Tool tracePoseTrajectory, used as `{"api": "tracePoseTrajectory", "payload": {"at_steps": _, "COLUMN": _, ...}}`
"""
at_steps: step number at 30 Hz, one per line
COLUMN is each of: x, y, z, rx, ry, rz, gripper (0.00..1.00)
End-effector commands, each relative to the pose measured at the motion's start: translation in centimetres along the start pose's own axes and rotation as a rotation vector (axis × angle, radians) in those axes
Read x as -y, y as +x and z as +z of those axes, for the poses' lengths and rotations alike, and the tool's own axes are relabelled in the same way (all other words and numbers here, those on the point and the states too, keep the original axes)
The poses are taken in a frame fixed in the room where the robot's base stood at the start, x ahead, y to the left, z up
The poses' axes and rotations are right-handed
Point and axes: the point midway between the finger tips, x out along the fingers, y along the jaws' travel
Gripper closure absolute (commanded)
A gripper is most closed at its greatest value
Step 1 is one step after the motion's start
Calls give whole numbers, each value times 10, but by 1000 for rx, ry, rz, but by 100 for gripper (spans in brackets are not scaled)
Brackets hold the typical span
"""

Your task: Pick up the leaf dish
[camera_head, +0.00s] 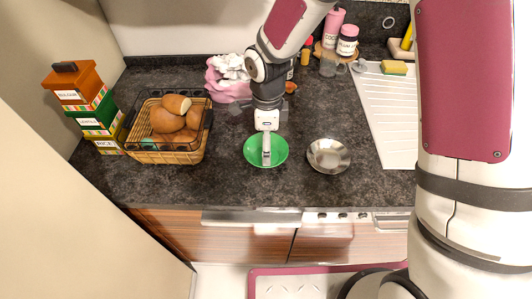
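A round green dish (250,153), the likeliest leaf dish, sits on the dark stone counter near its front edge. My gripper (266,160) points down over the middle of this dish and hides part of its inside. The fingers overlap in this view as one narrow white shape. I cannot tell whether they are open or shut, or whether they touch the dish. A shiny metal bowl (328,156) stands just right of the green dish, apart from it.
A wicker basket of bread rolls (165,155) stands left of the dish. Stacked boxes (90,110) are further left. A pink and white cloth (228,80) and several jars (347,42) are behind. A white drainboard (390,120) lies to the right.

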Motion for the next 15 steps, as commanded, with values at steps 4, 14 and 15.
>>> {"api": "tracePoseTrajectory", "payload": {"at_steps": 4, "x": 0, "y": 20, "z": 2, "rx": -1, "ry": 1, "rz": 3, "gripper": 0}}
{"api": "tracePoseTrajectory", "payload": {"at_steps": 14, "x": 2, "y": 35, "z": 3, "rx": 0, "ry": 1, "rz": -1, "gripper": 0}}
{"api": "tracePoseTrajectory", "payload": {"at_steps": 15, "x": 2, "y": 35, "z": 3, "rx": 0, "ry": 1, "rz": -1, "gripper": 0}}
